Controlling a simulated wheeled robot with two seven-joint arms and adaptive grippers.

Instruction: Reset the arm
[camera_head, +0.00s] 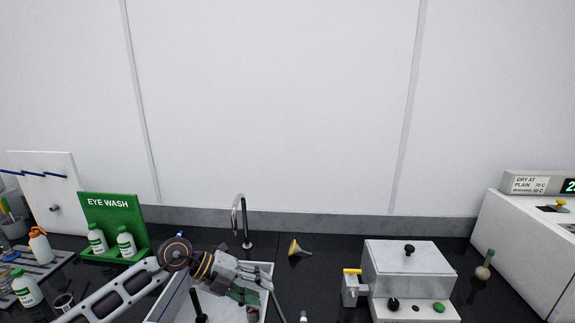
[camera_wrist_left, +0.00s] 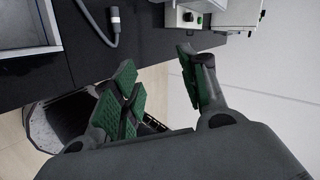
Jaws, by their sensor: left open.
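My left arm comes in from the lower left in the head view and bends over the white sink (camera_head: 268,269). My left gripper (camera_head: 256,291) is above the sink's right part, with its green-padded fingers spread. In the left wrist view the left gripper (camera_wrist_left: 160,88) is open and nothing is between its fingers. The dark bench top (camera_wrist_left: 150,50) shows beyond the fingers there. My right gripper is in neither view.
A curved faucet (camera_head: 241,222) stands behind the sink. A green eye wash stand (camera_head: 110,210) and bottles are at left.

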